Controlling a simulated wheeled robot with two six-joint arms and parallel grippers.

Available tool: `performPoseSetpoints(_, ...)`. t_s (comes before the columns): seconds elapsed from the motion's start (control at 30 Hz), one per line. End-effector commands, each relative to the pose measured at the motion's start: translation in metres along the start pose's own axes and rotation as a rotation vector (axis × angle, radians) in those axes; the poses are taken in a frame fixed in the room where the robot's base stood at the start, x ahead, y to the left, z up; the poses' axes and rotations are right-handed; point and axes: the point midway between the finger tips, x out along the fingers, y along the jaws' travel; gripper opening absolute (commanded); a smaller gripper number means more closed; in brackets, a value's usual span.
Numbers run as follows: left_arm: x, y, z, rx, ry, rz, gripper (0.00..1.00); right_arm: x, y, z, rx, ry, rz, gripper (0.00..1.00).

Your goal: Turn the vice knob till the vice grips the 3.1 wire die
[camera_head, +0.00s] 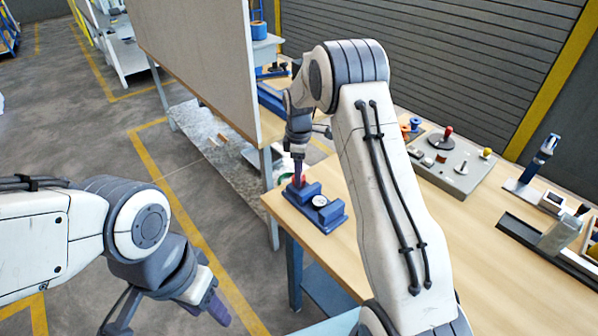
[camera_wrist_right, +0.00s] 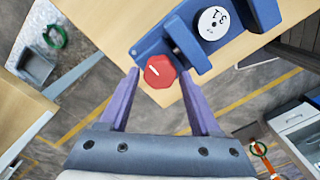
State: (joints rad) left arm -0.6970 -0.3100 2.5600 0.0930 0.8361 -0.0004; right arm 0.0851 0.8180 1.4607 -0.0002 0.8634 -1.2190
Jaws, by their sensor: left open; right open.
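The blue vice (camera_head: 317,207) sits at the left corner of the wooden table. In the right wrist view, the red vice knob (camera_wrist_right: 160,71) has a white mark on its face and stands at the end of the blue vice (camera_wrist_right: 152,42). The round white wire die (camera_wrist_right: 213,23), marked 3.1, lies between the vice jaws; it also shows in the head view (camera_head: 320,201). My right gripper (camera_wrist_right: 162,80) is open, with its purple fingers on either side of the knob. Whether they touch it is unclear. My left gripper (camera_head: 215,308) is open and empty, low at the left, away from the table.
A grey board (camera_head: 447,162) with a red-topped lever stands farther back on the table (camera_head: 490,235). A tall pale panel (camera_head: 195,60) rises behind the vice. My right arm hides part of the table. Open floor lies left of the table.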

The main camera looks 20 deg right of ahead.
Motion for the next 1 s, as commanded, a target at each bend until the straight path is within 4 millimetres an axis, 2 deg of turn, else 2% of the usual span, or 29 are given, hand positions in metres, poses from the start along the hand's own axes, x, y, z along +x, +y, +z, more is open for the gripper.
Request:
performPoseSetpoints(0.13,-0.0021,0.0001,-0.0001,0.000,0.000,0.000,0.50,0.0082,-0.0003,0.0001,0.000,0.000,0.000,0.64)
performPoseSetpoints(0.37,-0.0017,0.0001,-0.0001,0.000,0.000,0.000,0.50,0.0095,-0.0002,0.0000,0.000,0.000,0.000,0.64)
performPoseSetpoints(0.4,-0.0017,0.0001,-0.0001,0.000,0.000,0.000,0.50,0.0094,-0.0002,0.0000,0.000,0.000,0.000,0.60)
performPoseSetpoints(0.47,-0.0017,0.0001,-0.0001,0.000,0.000,0.000,0.50,0.0093,-0.0002,0.0000,0.000,0.000,0.000,0.37)
performPoseSetpoints(0.5,-0.0017,0.0001,-0.0001,0.000,0.000,0.000,0.50,0.0092,-0.0002,0.0000,0.000,0.000,0.000,0.22)
performPoseSetpoints(0.57,-0.0018,0.0001,-0.0001,0.000,0.000,0.000,0.50,0.0092,-0.0003,0.0000,0.000,0.000,0.000,0.00)
performPoseSetpoints(1.0,-0.0027,0.0002,-0.0001,0.000,0.000,0.000,0.50,0.0086,-0.0002,-0.0002,0.088,0.000,0.000,0.00)
